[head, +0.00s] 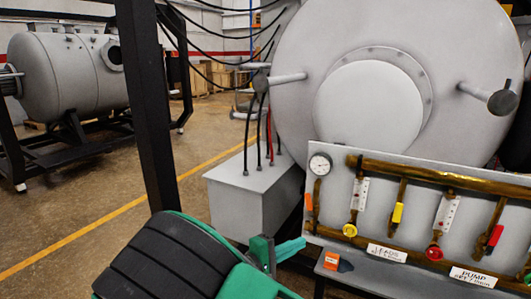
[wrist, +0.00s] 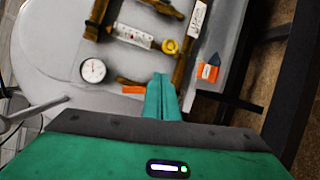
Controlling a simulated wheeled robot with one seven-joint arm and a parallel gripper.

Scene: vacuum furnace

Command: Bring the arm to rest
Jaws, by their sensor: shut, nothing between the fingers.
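My green and black arm enters the head view at the bottom. My gripper (head: 291,248) is held out in front of the lower left edge of the valve panel (head: 335,211). In the wrist view my gripper (wrist: 161,95) has its two green fingers together, with nothing between them. It points toward the panel with its gauge (wrist: 93,70) and brass pipes. I cannot tell the exact gap between the fingertips and the panel; no contact shows.
The panel carries a yellow knob (head: 350,230), a red knob (head: 433,253) and lever handles. An orange-and-dark item (head: 337,262) lies on the ledge below. A grey box (head: 250,196) stands left of it, and a black post (head: 147,105) rises nearby. Floor at left is open.

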